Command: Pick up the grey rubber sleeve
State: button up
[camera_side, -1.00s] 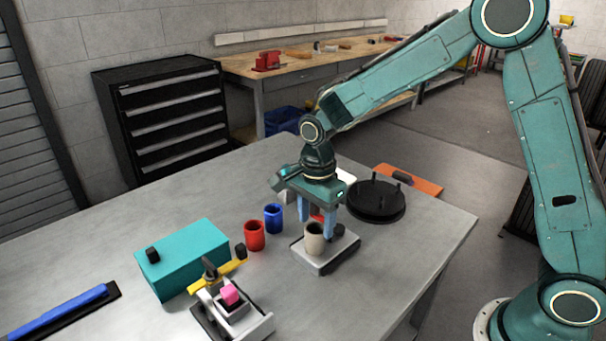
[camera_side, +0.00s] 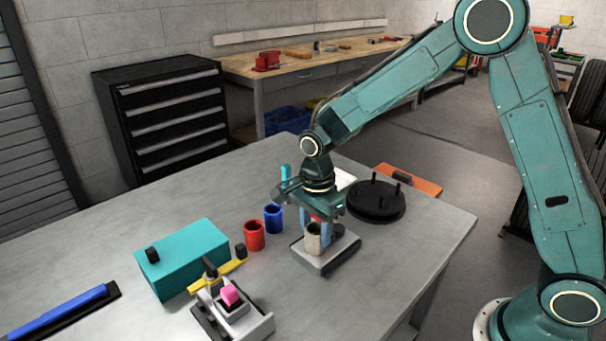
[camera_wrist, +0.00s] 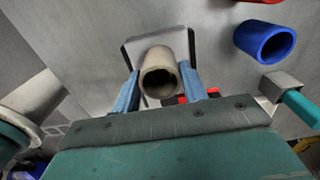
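The grey rubber sleeve (camera_side: 314,240), a short beige-grey tube, stands upright on a light plate-like stand (camera_side: 318,263) near the table's right side. In the wrist view the sleeve (camera_wrist: 160,58) shows its open mouth, between my two blue fingers. My gripper (camera_side: 316,229) points down at the sleeve. The gripper (camera_wrist: 163,76) appears open, with one finger on each side of the sleeve. I cannot tell whether the fingers touch it. The lower finger parts are partly hidden by the sleeve in the side view.
A red sleeve (camera_side: 254,235) and a blue sleeve (camera_side: 273,218) stand left of the stand. A black disc with pegs (camera_side: 375,202) and an orange board (camera_side: 410,181) lie behind on the right. A teal box (camera_side: 182,260) and a clamp fixture (camera_side: 232,312) stand at front left.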

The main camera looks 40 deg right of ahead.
jog(key=shift+r, duration=0.15)
notch_tip(320, 180, up, 8)
dwell(1.7)
jog(key=shift+w, duration=0.1)
